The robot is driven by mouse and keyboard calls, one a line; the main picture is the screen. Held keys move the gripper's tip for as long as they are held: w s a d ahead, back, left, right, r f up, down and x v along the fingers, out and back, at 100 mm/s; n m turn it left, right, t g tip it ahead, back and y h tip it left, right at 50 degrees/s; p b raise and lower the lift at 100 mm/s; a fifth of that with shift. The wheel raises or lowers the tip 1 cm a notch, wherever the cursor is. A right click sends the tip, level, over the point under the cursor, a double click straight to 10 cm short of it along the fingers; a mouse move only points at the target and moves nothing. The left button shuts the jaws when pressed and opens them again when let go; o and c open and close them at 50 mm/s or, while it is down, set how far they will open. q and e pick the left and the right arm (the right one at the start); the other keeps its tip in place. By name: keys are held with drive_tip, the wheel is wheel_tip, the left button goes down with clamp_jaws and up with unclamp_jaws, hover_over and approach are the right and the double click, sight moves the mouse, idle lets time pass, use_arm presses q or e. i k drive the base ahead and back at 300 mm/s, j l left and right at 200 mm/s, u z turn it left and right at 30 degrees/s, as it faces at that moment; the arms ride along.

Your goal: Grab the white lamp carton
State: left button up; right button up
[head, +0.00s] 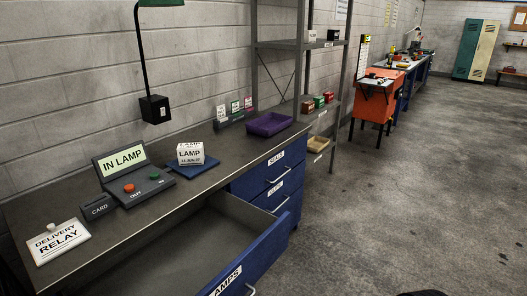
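The white lamp carton (190,154) stands upright on a small blue mat (206,168) on the grey bench top. It has "LAMP" printed on its top and on its front face, with smaller text below that is hard to read. Nothing touches it from above, and the bench around the mat is clear on the near side. Neither of my grippers shows in the head view.
A console (126,178) reading "IN LAMP" with red and green buttons stands left of the carton. A purple tray (269,124) lies to its right. An open, empty-looking drawer (247,262) marked "LAMPS" juts out in front.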

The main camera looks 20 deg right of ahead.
sight(189, 154)
drive_tip(key=i+l+z, duration=0.2)
drive_tip(key=z, duration=0.3)
drive_tip(key=i+l+z, duration=0.25)
drive_tip(key=z, duration=0.25)
drive_tip(key=i+z, duration=0.3)
drive_tip(key=z, duration=0.2)
drive_tip(key=i, duration=1.55)
drive_tip(key=i+u, duration=0.35)
drive_tip(key=i+l+u, duration=0.35)
drive_tip(key=i+j+u, duration=0.1)
drive_tip(key=u, duration=0.35)
drive_tip(key=i+u, duration=0.2)
drive_tip(key=u, duration=0.25)
drive_tip(key=i+u, duration=0.15)
drive_tip(key=u, duration=0.35)
drive_tip(key=i+u, duration=0.2)
drive_tip(key=u, duration=0.25)
drive_tip(key=i+l+u, duration=0.1)
drive_tip(key=u, duration=0.35)
drive_tip(key=l+u, duration=0.1)
drive_tip(key=u, duration=1.75)
